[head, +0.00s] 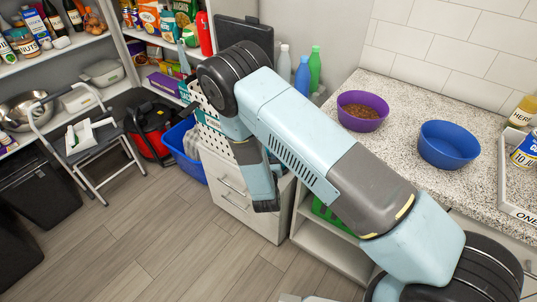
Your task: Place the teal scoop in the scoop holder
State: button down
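My arm crosses the head view from the lower right and bends down in the middle. Its end, where my gripper (266,204) appears to be, hangs in front of the white drawer unit. The fingers cannot be made out, so I cannot tell whether they are open or hold anything. I cannot make out the teal scoop for certain. No scoop holder can be identified for certain; a white perforated board (209,126) with a teal label stands behind my arm, partly hidden by it.
A white drawer unit (232,187) stands below the perforated board. On the right, a speckled counter (405,101) carries a purple bowl of brown kibble (362,111) and a blue bowl (448,144). A blue bin (184,150), red vacuum (151,131) and folding step stool (90,137) stand left. The floor is clear in front.

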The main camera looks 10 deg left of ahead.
jog(key=c, duration=0.9)
grip_release()
jog(key=shift+c, duration=0.2)
jog(key=s+d, duration=0.2)
jog(key=s, duration=0.9)
jog(key=shift+s, duration=0.4)
jog(key=shift+d, duration=0.1)
